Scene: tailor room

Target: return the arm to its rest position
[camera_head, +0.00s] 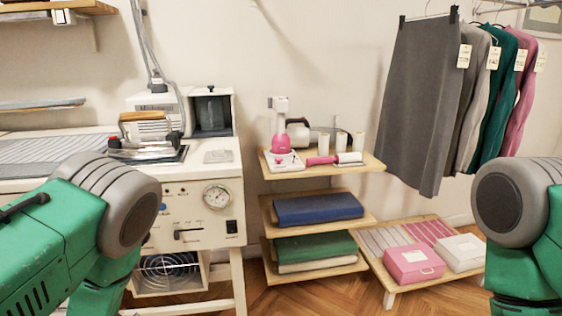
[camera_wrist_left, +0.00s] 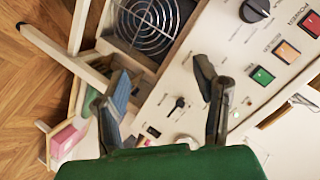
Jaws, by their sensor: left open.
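My left arm (camera_head: 70,230) comes in from the left in the head view, green with a grey joint, in front of the ironing station. Its gripper is out of the head view. In the left wrist view my left gripper (camera_wrist_left: 165,100) is open, with its two dark fingers apart and nothing between them. Behind the fingers is the station's control panel (camera_wrist_left: 235,60) with a knob and coloured switches. My right arm (camera_head: 520,220) shows at the right edge of the head view. Its gripper is not in view.
The ironing station (camera_head: 195,230) carries an iron (camera_head: 145,135) on top. Shelves (camera_head: 315,225) hold folded cloth and pink tools. A low platform (camera_head: 390,265) bears a pink box (camera_head: 413,263) and a white box (camera_head: 460,253). Some wooden floor is clear.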

